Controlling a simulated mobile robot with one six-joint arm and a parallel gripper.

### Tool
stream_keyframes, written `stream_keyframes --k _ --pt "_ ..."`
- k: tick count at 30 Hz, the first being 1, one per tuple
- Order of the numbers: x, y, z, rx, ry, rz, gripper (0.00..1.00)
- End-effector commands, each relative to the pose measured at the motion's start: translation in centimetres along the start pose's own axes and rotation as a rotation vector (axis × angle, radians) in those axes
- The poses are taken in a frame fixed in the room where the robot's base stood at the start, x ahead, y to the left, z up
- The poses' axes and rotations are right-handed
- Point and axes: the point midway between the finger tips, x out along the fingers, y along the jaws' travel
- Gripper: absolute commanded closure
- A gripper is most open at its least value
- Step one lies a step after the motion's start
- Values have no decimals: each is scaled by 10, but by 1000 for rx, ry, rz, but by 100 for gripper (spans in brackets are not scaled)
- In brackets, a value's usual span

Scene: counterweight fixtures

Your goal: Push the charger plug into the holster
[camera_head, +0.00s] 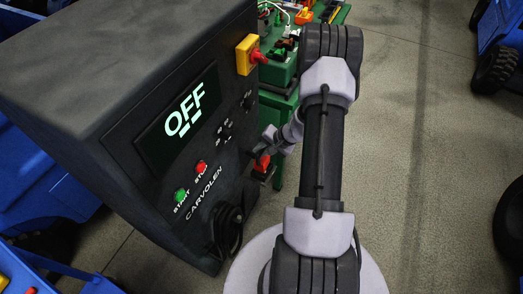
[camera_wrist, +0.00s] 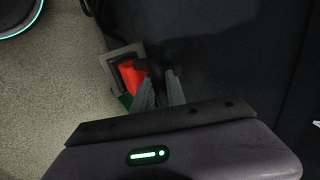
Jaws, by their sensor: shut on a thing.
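The charger plug (camera_wrist: 132,74) shows as a red-orange block with dark parts, low on the front side of the dark charger cabinet (camera_head: 165,130). In the wrist view my gripper (camera_wrist: 159,78) is shut on a dark part of it. A grey square frame, seemingly the holster (camera_wrist: 113,60), lies around or just behind the red block; I cannot tell how deep the plug sits. In the head view the red part (camera_head: 262,164) shows beneath my gripper (camera_head: 268,148), close to the cabinet face. My fingers partly hide the plug's dark part.
The cabinet has a screen (camera_head: 184,118) reading OFF, a green start button (camera_head: 181,194), a red stop button (camera_head: 201,168) and a yellow-red switch (camera_head: 250,55). A black cable (camera_head: 229,228) hangs coiled below. A green bench (camera_head: 281,72) stands behind.

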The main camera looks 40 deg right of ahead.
Motion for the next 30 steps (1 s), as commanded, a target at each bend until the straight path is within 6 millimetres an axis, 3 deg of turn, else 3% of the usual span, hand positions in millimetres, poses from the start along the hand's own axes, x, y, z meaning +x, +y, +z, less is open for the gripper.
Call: stream_keyframes --k 30 --pt "23 15 0 0 1 -1 100"
